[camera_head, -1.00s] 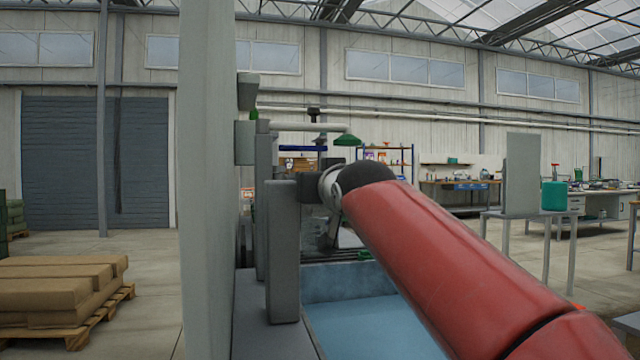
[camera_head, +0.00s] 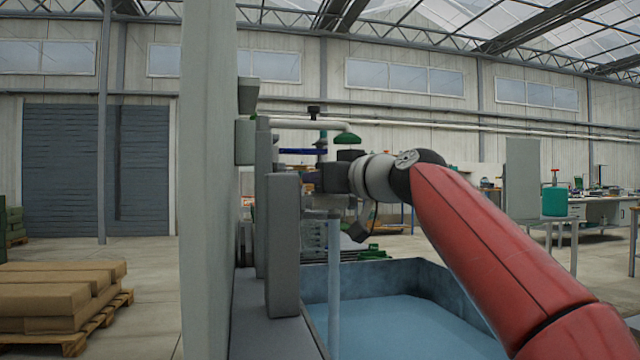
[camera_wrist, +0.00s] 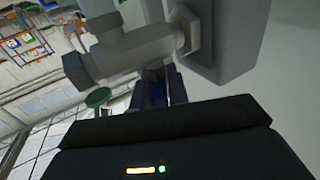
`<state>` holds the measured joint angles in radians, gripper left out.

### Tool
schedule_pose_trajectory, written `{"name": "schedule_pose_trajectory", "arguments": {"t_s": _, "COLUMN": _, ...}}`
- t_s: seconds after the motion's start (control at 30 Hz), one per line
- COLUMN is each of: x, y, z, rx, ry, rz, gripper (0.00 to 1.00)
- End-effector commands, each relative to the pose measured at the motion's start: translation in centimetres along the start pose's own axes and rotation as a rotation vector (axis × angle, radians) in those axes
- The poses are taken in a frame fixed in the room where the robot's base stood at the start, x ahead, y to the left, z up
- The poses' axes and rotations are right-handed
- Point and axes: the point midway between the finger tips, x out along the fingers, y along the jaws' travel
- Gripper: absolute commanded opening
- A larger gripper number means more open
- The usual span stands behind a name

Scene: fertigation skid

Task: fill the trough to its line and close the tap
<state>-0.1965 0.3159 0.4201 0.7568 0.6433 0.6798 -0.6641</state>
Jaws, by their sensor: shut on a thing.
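The blue trough (camera_head: 440,276) stands at lower middle in the head view, with a flat light-blue water surface (camera_head: 400,325) below its rim. I cannot make out its fill line. A pale vertical stream (camera_head: 334,280) drops into it from under the tap. My gripper (camera_head: 318,180) is at the tap, beside the grey panel, and is shut on the tap's handle. In the wrist view, the grey tap body (camera_wrist: 120,55) is close ahead, and a blue handle part (camera_wrist: 156,90) shows just beyond the dark gripper body. The fingertips and most of the handle are hidden.
A tall grey post (camera_head: 208,180) and upright grey panels (camera_head: 284,245) stand close left of the tap. Sacks on a pallet (camera_head: 60,300) are at left. Benches stand at back right.

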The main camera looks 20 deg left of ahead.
Motion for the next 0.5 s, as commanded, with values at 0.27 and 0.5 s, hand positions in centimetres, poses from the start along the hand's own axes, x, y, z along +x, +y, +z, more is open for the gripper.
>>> {"name": "schedule_pose_trajectory", "arguments": {"t_s": 0.27, "x": 0.07, "y": 0.0, "z": 0.18, "rx": 0.0, "ry": -0.005, "rz": 0.001, "gripper": 0.26}}
{"name": "schedule_pose_trajectory", "arguments": {"t_s": 0.5, "x": 0.03, "y": 0.0, "z": 0.08, "rx": 0.0, "ry": -0.003, "rz": 0.002, "gripper": 0.35}}
